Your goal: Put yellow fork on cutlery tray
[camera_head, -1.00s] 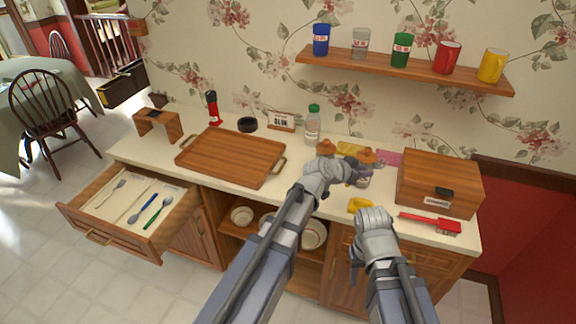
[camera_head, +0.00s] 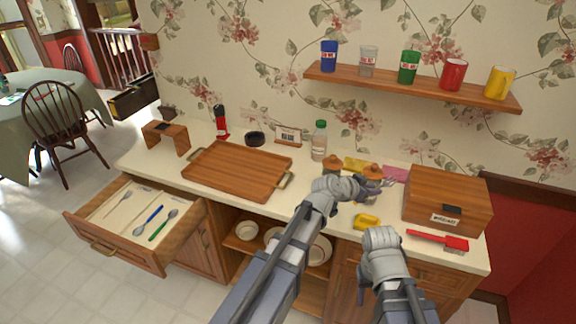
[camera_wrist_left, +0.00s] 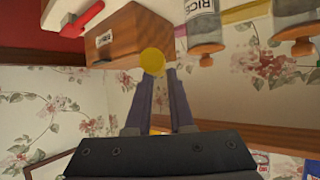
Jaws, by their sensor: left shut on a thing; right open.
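My left gripper (camera_head: 383,186) is over the counter in front of the jars, shut on a yellow thing. In the left wrist view a round yellow end (camera_wrist_left: 152,61) shows between the fingertips. I take it to be the yellow fork, but its tines are not visible. The cutlery tray (camera_head: 122,215) appears as the pale inside of the pulled-out drawer at the left. It holds several pieces of cutlery, with a blue handle and a green handle among them. My right gripper (camera_head: 381,243) is open at the counter's front edge, with its fingers mostly hidden.
A wooden serving tray (camera_head: 237,171) lies between the drawer and my left gripper. A yellow object (camera_head: 367,222) lies near my right gripper. A wooden box (camera_head: 448,200) and red brush (camera_head: 440,241) are at the right. A mug shelf (camera_head: 410,86) hangs above.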

